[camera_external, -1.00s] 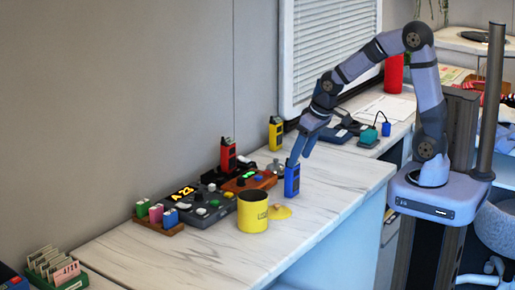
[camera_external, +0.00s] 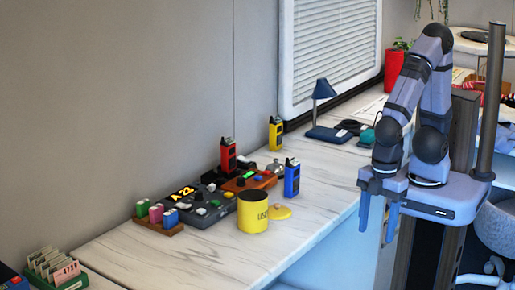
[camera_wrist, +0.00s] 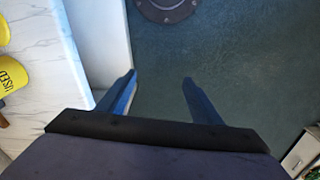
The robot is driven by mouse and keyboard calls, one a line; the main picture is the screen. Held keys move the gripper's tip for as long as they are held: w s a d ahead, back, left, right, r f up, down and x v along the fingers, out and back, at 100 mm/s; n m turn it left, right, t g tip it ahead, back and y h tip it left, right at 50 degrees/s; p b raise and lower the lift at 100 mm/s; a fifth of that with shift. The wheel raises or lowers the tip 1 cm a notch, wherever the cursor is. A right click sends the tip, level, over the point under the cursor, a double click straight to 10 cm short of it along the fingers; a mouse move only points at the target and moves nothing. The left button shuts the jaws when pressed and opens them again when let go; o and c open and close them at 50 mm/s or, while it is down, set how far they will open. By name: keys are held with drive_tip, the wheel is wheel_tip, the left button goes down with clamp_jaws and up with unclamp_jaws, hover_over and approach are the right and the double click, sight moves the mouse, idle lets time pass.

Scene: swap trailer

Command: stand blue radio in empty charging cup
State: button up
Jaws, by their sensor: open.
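The blue radio (camera_external: 292,180) stands upright on the marble counter in the external view, behind and to the right of the yellow canister. I cannot make out a charging cup around its base. A red radio (camera_external: 228,156) stands upright by the back wall, and a yellow radio (camera_external: 276,134) stands further back; their bases are partly hidden or too small to read. My gripper (camera_external: 378,214) is open and empty, pointing down beyond the counter's front edge, well to the right of the blue radio. In the wrist view its fingers (camera_wrist: 160,80) are apart over dark floor.
Control boxes (camera_external: 205,203) and an orange unit (camera_external: 249,181) sit behind. A blue lamp (camera_external: 323,98) stands further back. The front right countertop is clear.

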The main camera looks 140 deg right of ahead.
drive_tip(key=a, duration=0.1)
drive_tip(key=s+a+n, duration=0.1)
drive_tip(key=a, duration=0.1)
drive_tip(key=a+n, duration=0.1)
drive_tip(key=shift+s+a+f+g, duration=0.2)
drive_tip(key=shift+s+g, duration=0.1)
drive_tip(key=shift+s, duration=0.1)
wheel_tip(320, 180, up, 7)
drive_tip(key=p, duration=0.6)
drive_tip(key=shift+f+p, duration=0.1)
drive_tip(key=shift+p, duration=0.3)
drive_tip(key=shift+c, duration=0.3)
drive_tip(key=shift+f, duration=0.15)
drive_tip(key=c, duration=0.3)
drive_tip(key=shift+d, duration=0.1)
